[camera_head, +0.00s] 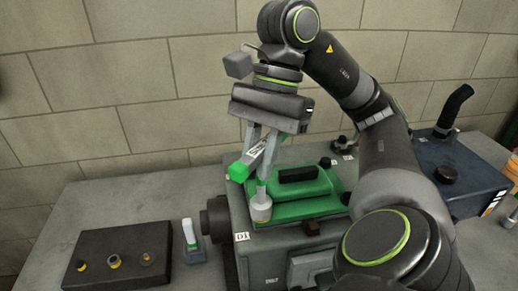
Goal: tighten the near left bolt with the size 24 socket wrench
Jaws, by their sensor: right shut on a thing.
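My right gripper (262,160) hangs over the engine block and is shut on a socket wrench (239,172) with a green-ended handle and a pale label. The wrench's shaft points down, and its socket (261,208) with a yellowish band is at the near left corner of the green cover (290,209). The near left bolt is not visible; the socket covers that corner. I cannot tell whether the socket is seated on it. The size marking is too small to read. My left gripper is not in view.
A dark board (100,245) with three small round pieces lies on the grey table at left. A dark blue box with a black pipe (466,178) stands at right. The table's far left is clear.

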